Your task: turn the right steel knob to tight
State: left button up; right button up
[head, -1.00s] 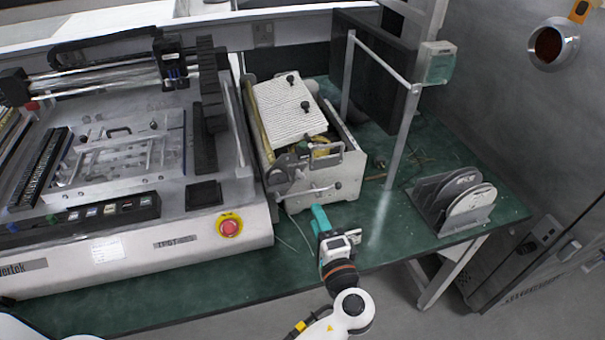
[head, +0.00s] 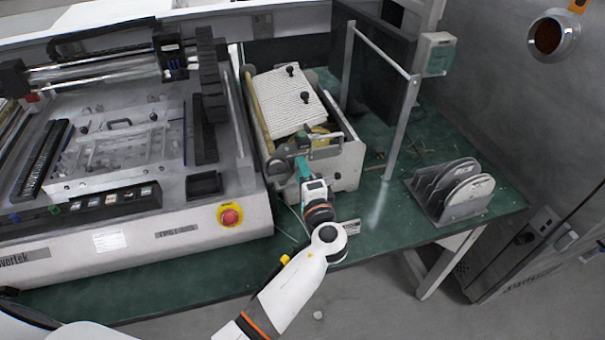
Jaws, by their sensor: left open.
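A cream box-shaped machine (head: 345,170) with a ribbed white plate (head: 283,100) stands on the green bench. Metal handles and fittings are on its front face; a round grey steel part (head: 277,168) shows at the front left. I cannot tell which fitting is the right steel knob; my gripper covers part of this face. My left gripper (head: 302,165) with teal fingers is in front of the machine's front face, close to it, reaching up from below. It is open, and nothing shows held. Whether its fingers touch a fitting cannot be seen. My right gripper is out of view.
A large flat machine (head: 200,225) with a red stop button (head: 230,215) stands close on the left. A metal post frame (head: 400,130) rises right of the box machine. A rack of round discs (head: 455,190) stands further right. Green bench (head: 385,210) is clear between.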

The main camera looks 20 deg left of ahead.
pick_arm(q)
jog(key=c, duration=0.9)
jog(key=shift+c, duration=0.2)
jog(key=m+p, duration=1.1)
jog(key=m, duration=0.7)
jog(key=shift+s, duration=0.1)
jog(key=shift+f, duration=0.1)
